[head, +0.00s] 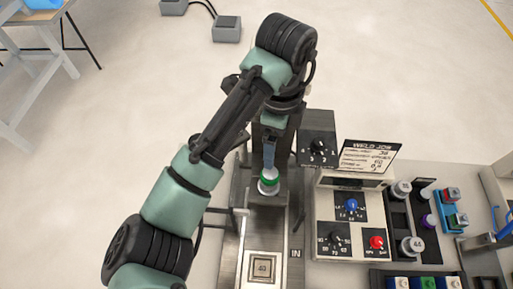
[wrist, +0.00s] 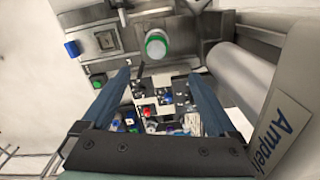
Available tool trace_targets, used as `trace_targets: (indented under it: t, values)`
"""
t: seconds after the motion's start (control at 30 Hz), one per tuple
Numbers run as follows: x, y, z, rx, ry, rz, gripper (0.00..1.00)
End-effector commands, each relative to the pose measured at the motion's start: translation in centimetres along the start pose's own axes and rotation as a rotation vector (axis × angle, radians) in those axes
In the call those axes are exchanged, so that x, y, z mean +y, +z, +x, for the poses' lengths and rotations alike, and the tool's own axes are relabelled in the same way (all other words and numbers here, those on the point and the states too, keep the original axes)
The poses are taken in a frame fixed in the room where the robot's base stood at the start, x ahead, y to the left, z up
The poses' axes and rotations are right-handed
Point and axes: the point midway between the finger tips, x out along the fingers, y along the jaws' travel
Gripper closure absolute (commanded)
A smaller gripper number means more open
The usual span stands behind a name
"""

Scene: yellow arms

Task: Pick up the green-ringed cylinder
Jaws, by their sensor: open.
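The green-ringed cylinder (head: 268,183) is white with a green band and stands on the grey metal track near the middle of the head view. In the wrist view the cylinder (wrist: 156,45) shows its pale round end and green ring, beyond the fingertips and near the top centre. My gripper (head: 269,158) is just above or behind it in the head view, where it partly overlaps the cylinder's surroundings. In the wrist view my gripper (wrist: 158,76) has its two blue fingers spread wide with nothing between them. Whether a finger touches the cylinder cannot be told.
A control panel with a blue knob (head: 351,206) and a red knob (head: 376,242) stands right of the track. A WELD-JOB sign (head: 368,156) rises behind it. A rack with a grey cylinder (head: 411,246) is farther right. A square plate (head: 262,268) lies on the track's near end.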

Motion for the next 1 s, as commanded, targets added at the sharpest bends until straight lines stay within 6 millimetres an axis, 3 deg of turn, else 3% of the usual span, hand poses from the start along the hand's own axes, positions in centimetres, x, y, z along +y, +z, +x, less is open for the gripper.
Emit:
trace_targets:
  t: [0.4, 0.63, 1.0]
  values:
    - [0.3, 0.0, 7.1, 0.003, 0.012, 0.006, 0.07]
    - [0.3, 0.2, 8.4, 0.000, 0.010, 0.005, 0.07]
    - [0.5, 1.2, 12.6, -0.001, 0.011, 0.004, 0.07]
